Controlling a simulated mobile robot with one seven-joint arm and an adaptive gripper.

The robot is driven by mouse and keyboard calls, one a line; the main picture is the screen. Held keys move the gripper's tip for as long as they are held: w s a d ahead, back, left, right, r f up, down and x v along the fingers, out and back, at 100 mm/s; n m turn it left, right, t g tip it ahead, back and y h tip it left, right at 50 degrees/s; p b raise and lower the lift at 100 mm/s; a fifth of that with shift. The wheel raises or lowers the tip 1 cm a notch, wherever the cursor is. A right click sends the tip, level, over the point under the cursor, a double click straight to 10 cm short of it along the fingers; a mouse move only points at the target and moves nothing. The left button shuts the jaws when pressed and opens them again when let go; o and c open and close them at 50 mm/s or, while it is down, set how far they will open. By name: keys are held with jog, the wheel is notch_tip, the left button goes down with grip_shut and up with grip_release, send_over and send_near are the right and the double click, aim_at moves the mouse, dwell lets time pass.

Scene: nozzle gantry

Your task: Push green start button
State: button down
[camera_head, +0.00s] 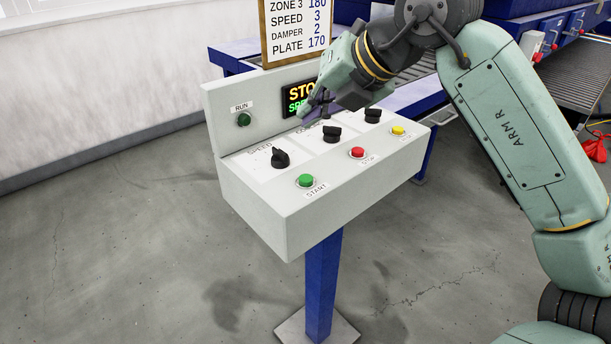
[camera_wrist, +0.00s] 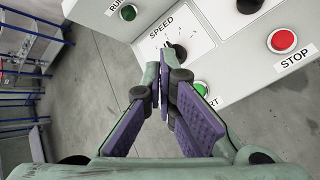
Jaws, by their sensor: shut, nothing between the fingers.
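The green start button (camera_head: 306,180) sits at the front left of the sloped control panel (camera_head: 285,215), above a START label. In the wrist view the start button (camera_wrist: 200,87) shows just beyond my fingers, and they partly cover its label. My gripper (camera_head: 310,113) is in front of the display, over the back of the panel in the head view, apart from the button. In the wrist view my gripper (camera_wrist: 163,75) has its purple-padded fingers closed together with nothing between them.
A red stop button (camera_head: 357,152) and a yellow button (camera_head: 398,131) lie right of the start button. Black knobs, including the speed knob (camera_head: 280,158), stand behind them. A green RUN lamp (camera_head: 244,119) is on the upright back plate. A sign (camera_head: 297,30) stands behind.

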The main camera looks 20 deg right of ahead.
jog(key=b, duration=0.5)
send_over(310, 176)
notch_tip(310, 176, down, 8)
jog(key=shift+r, duration=0.1)
jog(key=shift+f+b, duration=0.3)
jog(key=shift+f, duration=0.2)
jog(key=shift+f, duration=0.1)
dwell(0.7)
jog(key=shift+f+b, duration=0.3)
jog(key=shift+b, duration=0.3)
jog(key=shift+f+b, duration=0.5)
jog(key=shift+b, duration=0.05)
dwell(0.4)
jog(key=shift+r, duration=0.1)
jog(key=shift+r+p, duration=0.45)
jog(key=shift+r, duration=0.35)
